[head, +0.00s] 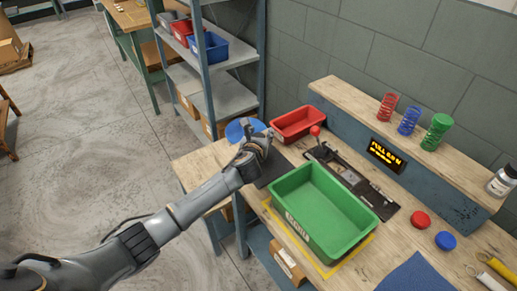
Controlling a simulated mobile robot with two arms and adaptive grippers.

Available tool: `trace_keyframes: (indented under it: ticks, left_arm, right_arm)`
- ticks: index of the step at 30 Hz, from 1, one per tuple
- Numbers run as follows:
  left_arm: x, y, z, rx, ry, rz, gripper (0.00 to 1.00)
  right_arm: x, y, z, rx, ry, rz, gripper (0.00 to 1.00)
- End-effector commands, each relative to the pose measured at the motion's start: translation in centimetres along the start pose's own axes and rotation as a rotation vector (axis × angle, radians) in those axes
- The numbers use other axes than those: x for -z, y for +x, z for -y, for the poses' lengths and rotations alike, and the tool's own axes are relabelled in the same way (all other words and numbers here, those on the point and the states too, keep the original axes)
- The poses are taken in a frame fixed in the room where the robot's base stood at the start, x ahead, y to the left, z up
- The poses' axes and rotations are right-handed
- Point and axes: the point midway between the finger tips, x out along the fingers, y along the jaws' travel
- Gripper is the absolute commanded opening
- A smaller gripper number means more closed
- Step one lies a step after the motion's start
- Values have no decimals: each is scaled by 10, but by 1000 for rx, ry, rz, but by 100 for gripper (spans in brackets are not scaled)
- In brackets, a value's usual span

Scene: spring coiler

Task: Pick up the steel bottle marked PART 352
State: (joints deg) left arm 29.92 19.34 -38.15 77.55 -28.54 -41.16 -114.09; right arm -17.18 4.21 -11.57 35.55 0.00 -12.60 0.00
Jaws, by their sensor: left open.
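A grey bottle with a dark cap and a pale label (502,182) stands upright at the right end of the raised wooden shelf, cut off slightly by the picture edge. Its marking is too small to read. My left gripper (257,133) is open over the left end of the workbench, near a blue round thing and the red bin. It is far to the left of the bottle, and I see nothing between its fingers. My right gripper is not in view.
A green bin (320,212) stands at the bench front inside a yellow outline. Behind it is a lever device with a red knob (315,131). A red bin (298,123) is at the back left. Red, blue and green springs (437,132) stand on the shelf left of the bottle.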

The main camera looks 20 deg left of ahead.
Motion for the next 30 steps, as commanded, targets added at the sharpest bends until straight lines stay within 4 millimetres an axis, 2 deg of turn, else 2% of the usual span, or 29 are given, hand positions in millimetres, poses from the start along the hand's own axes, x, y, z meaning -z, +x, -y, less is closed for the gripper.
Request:
trace_keyframes:
  ticks: [9, 15, 16, 30]
  left_arm:
    - [1, 4, 0, 1, 0, -1, 44]
    - [1, 4, 0, 1, 0, -1, 4]
    - [1, 4, 0, 1, 0, -1, 0]
    - [-1, 4, 0, 2, -1, 1, 0]
  right_arm:
    - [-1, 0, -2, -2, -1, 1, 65]
    - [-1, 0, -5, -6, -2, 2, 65]
    - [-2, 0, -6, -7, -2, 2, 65]
    - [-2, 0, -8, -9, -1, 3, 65]
